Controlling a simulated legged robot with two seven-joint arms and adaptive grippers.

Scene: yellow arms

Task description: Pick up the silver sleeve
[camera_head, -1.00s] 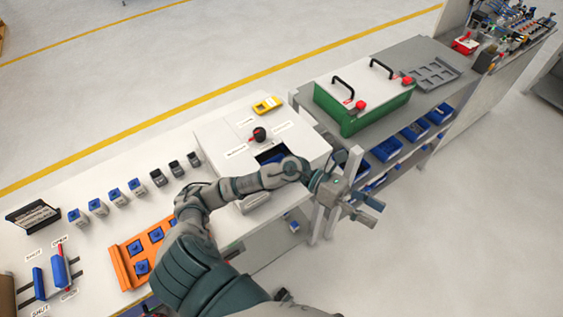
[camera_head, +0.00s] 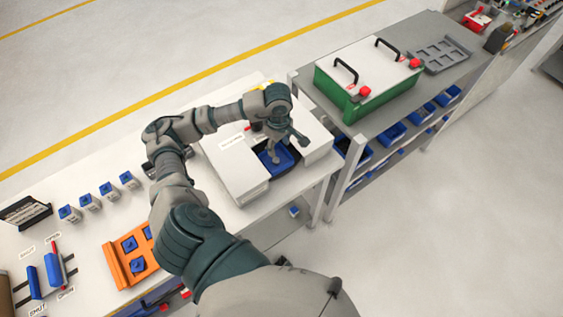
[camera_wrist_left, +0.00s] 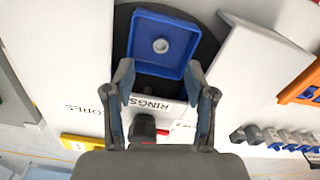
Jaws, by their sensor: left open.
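The silver sleeve (camera_wrist_left: 161,45) is a small round grey ring in the blue tray (camera_wrist_left: 146,28) in the left wrist view. It lies near the middle of the tray floor. In the head view the blue tray (camera_head: 287,166) sits in the recess of the white bench unit, and my gripper hides the sleeve there. My left gripper (camera_head: 286,148) points down over the tray. In the left wrist view its fingers (camera_wrist_left: 161,82) are spread at the tray's near edge, with nothing between them. My right gripper is not in view.
A dark knob (camera_wrist_left: 143,127) and a label reading RINGS stand near the tray. White unit walls flank the recess. An orange tray (camera_head: 112,258) and several grey blocks with blue tops are to the left. A green box (camera_head: 338,107) with black handles stands right.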

